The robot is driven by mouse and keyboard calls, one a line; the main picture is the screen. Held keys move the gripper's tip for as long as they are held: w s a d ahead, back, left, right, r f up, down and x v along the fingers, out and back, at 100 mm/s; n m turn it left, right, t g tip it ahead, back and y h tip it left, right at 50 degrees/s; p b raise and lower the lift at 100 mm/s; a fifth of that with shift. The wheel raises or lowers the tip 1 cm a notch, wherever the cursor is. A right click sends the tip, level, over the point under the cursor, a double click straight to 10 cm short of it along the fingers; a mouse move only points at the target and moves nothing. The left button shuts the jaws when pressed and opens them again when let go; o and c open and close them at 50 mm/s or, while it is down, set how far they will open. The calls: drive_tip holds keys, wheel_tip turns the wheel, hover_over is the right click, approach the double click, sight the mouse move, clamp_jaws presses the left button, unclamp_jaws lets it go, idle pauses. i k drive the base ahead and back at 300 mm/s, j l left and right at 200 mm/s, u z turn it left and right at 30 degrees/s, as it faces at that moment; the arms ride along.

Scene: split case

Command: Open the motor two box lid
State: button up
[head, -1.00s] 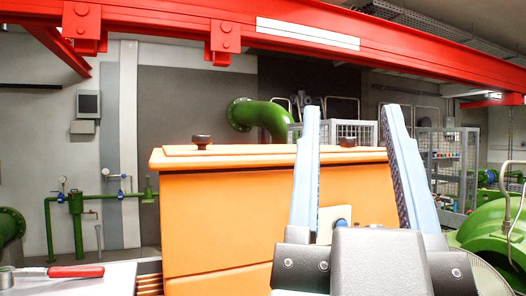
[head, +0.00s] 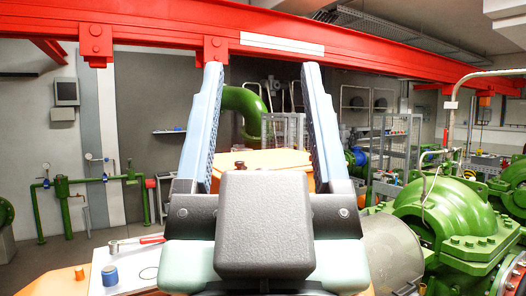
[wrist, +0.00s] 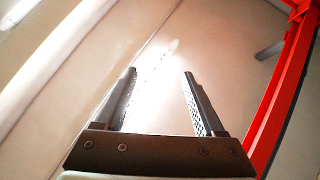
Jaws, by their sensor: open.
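The orange box (head: 272,158) stands ahead of me in the head view, mostly hidden behind my gripper. Its lid appears flat on top, with a dark knob (head: 239,164) showing between the fingers. My gripper (head: 261,72) points upward in the middle of the head view. Its two light blue fingers are wide apart with nothing between them, and its dark body covers much of the box. In the wrist view my gripper (wrist: 160,73) is open and faces the ceiling, and no box shows there.
A red overhead beam (head: 380,59) crosses above. A surface at the lower left holds a blue roll (head: 110,275) and a red-handled tool (head: 137,242). A large green pump (head: 450,215) stands at the right. Green pipes (head: 65,195) line the left wall.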

sight(282, 159)
drive_tip(key=i+j, duration=0.25)
drive_tip(key=i, duration=0.3)
drive_tip(key=i+j+z, duration=0.15)
drive_tip(key=i, duration=0.4)
drive_tip(key=i+j, duration=0.45)
drive_tip(key=i+l+z, duration=0.05)
drive_tip(key=i, duration=0.05)
